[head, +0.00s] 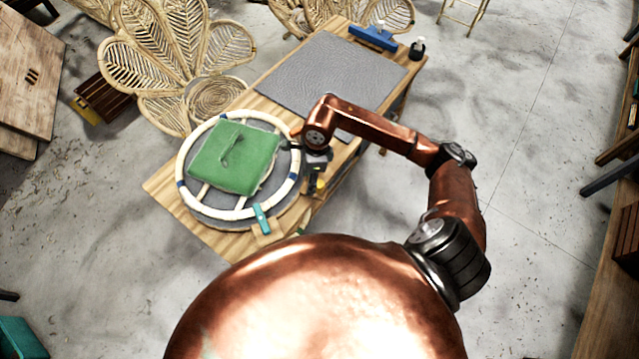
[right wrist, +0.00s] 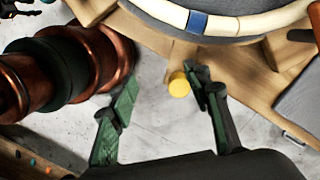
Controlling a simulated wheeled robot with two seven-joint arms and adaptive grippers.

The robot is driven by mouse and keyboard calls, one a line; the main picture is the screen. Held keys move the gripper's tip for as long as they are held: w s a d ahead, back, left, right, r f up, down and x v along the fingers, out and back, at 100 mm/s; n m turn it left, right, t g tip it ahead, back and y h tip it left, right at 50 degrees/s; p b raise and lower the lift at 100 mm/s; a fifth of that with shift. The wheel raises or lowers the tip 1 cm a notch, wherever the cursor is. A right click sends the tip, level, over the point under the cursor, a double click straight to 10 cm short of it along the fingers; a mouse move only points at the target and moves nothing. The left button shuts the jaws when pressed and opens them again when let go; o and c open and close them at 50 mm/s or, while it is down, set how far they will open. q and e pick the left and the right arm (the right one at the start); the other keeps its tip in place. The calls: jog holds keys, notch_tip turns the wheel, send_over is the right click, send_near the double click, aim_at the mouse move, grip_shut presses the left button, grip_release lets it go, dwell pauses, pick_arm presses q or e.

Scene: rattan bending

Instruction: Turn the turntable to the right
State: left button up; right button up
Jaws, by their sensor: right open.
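The turntable (head: 206,219) is a grey disc on the wooden bench, with a pale rattan ring (head: 244,212) around its top. A green folded cushion (head: 235,158) lies on it. The ring also shows along the top of the right wrist view (right wrist: 240,24), with a blue band. My right gripper (head: 317,173) is at the turntable's right side in the head view. In the right wrist view its fingers (right wrist: 164,85) are spread and hold nothing. A yellow-ended peg (right wrist: 179,85) shows between the fingertips; contact cannot be told. My left gripper is not clearly visible.
A grey mat (head: 325,70), a blue tool (head: 373,37) and a small dark bottle (head: 417,48) are farther along the bench. Rattan petal chairs (head: 165,50) stand behind.

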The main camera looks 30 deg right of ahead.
aim_at(319, 184)
jog(key=d, duration=0.2)
jog(key=d+h, duration=0.1)
jog(key=shift+w+d+h, duration=0.15)
jog(key=shift+d+h, duration=0.15)
jog(key=shift+d, duration=0.05)
notch_tip(319, 184, down, 8)
jog(key=shift+r, duration=0.2)
jog(key=shift+c, duration=0.3)
grip_shut()
